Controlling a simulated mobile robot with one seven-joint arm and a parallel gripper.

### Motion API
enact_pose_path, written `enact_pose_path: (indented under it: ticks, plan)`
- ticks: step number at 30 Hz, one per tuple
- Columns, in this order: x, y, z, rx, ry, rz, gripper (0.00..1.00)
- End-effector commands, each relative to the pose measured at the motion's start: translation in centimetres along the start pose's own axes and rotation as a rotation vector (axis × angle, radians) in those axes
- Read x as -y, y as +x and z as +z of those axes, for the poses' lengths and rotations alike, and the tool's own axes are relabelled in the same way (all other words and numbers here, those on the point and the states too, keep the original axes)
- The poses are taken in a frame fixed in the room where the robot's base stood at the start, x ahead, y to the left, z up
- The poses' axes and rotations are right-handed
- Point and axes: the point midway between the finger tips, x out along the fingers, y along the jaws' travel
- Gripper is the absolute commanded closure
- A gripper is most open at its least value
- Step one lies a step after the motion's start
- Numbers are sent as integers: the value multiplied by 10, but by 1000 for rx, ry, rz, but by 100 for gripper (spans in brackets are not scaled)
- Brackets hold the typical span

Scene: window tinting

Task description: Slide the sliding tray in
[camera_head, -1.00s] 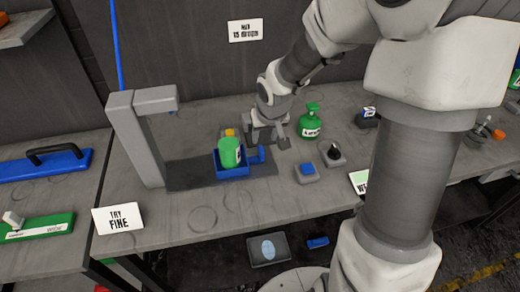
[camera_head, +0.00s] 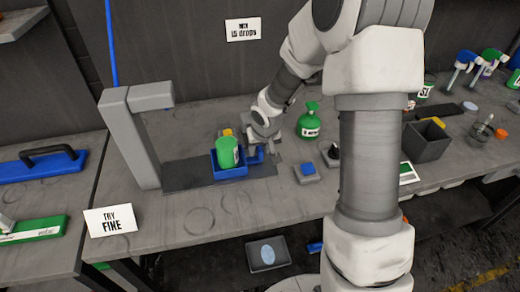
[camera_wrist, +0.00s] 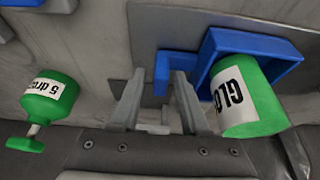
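The blue sliding tray (camera_head: 231,172) sits on a dark flat strip (camera_head: 195,174) on the bench, right of the grey stand. It holds a green container (camera_head: 228,152), whose label partly reads "GLO" in the wrist view (camera_wrist: 240,100). A blue handle (camera_wrist: 176,62) sticks out from the tray's side. My gripper (camera_head: 264,148) is low at the handle, right of the tray. In the wrist view its fingers (camera_wrist: 160,98) are apart, with the end of the handle between them and gaps showing on both sides. Contact with the handle is not visible.
A grey stand (camera_head: 130,135) rises at the strip's left end. A green bottle (camera_head: 310,122) stands right of my gripper, and a blue-topped block (camera_head: 307,172) lies in front of it. A "FINE" card (camera_head: 110,220) stands at the bench's front left edge.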

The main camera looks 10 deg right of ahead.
Motion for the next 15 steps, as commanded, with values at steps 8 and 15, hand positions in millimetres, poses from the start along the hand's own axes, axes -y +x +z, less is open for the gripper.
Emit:
enact_pose_path:
  ticks: [8, 15]
  plan:
    - [0, 0, 0, 0, 0, 0, 100]
    - [0, 0, 0, 0, 0, 0, 100]
